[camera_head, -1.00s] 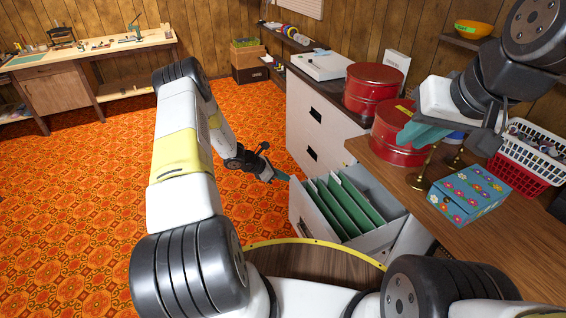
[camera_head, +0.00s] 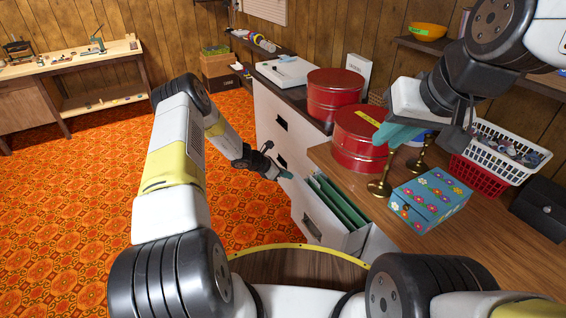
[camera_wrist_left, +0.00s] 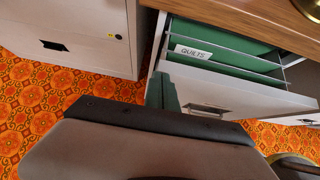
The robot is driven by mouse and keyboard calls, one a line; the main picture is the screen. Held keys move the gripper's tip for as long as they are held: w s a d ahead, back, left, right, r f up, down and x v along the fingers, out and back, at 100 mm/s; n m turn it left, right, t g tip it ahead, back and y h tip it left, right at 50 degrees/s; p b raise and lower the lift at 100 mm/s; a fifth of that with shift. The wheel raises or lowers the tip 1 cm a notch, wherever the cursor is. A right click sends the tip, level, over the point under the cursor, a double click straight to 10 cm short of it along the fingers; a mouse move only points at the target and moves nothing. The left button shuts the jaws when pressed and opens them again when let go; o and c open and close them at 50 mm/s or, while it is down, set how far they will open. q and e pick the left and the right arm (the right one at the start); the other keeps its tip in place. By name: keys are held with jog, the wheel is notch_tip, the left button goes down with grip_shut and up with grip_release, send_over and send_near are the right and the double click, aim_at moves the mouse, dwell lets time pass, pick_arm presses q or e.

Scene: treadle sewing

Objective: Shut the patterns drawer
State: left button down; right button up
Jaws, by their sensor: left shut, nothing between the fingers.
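The patterns drawer (camera_head: 322,225) is a pale drawer below the wooden counter, partly open, with green hanging folders (camera_head: 338,200) inside. In the left wrist view the drawer front (camera_wrist_left: 235,96) has a dark recessed handle, and a folder tab reads QUILTS. My left gripper (camera_head: 284,175) is shut and empty at the drawer's front upper left corner. Its teal fingers (camera_wrist_left: 165,95) appear close against the drawer's front end; contact is not clear. My right gripper (camera_head: 392,136) hangs above the counter near the brass candlesticks; its jaw gap cannot be made out.
A white cabinet (camera_head: 283,128) stands just left of the drawer. Red tins (camera_head: 334,96), brass candlesticks (camera_head: 381,188), a flowered blue box (camera_head: 430,198) and a white basket (camera_head: 508,150) stand on the counters. The orange carpet is clear to the left.

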pick_arm(q)
jog(key=w+d, duration=0.5)
jog(key=d, duration=0.2)
jog(key=shift+d, duration=0.25)
dwell(0.3)
